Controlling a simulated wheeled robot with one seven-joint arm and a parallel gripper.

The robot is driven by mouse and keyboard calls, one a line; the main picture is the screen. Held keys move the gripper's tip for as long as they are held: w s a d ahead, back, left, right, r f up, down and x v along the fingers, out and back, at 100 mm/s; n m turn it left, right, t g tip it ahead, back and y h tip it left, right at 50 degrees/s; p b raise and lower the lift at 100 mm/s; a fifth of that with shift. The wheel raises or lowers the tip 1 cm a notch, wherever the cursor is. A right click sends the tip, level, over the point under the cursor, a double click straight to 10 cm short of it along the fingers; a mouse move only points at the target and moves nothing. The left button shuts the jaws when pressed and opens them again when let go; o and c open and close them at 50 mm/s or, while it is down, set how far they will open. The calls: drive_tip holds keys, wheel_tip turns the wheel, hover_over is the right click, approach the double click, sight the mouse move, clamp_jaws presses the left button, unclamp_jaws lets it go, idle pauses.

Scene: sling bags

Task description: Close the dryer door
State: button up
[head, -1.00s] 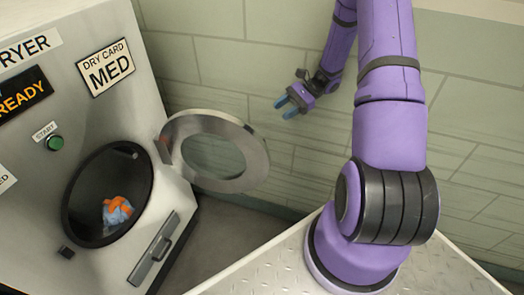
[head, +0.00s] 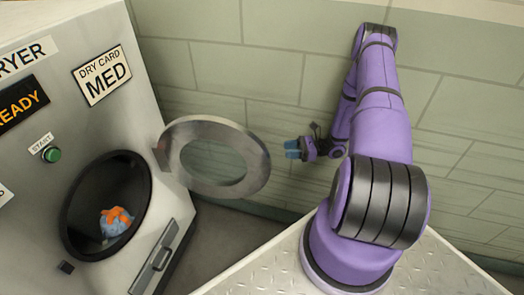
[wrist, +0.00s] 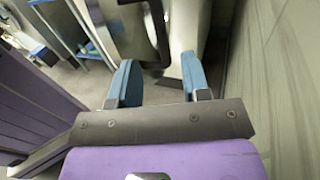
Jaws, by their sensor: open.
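The dryer door (head: 248,150) is a round metal ring with a glass middle. It stands swung open to the right of the dryer (head: 118,120), hinged at the right side of the round opening (head: 78,205). An orange and blue cloth bundle (head: 116,221) lies inside the drum. My gripper (head: 291,149) is just right of the door's outer edge in the head view, with a small gap between them in the picture. In the wrist view my gripper (wrist: 160,82) has its two blue fingers apart with nothing between them.
A green start button (head: 51,155) and a "DRY CARD MED" sign (head: 103,75) are on the dryer front. A handle panel (head: 155,257) sits below the opening. A tiled wall (head: 270,60) stands close behind the door and my arm.

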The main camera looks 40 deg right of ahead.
drive_tip(key=x, duration=1)
drive_tip(key=shift+w+a, duration=0.1)
drive_tip(key=shift+a, duration=0.15)
clamp_jaws()
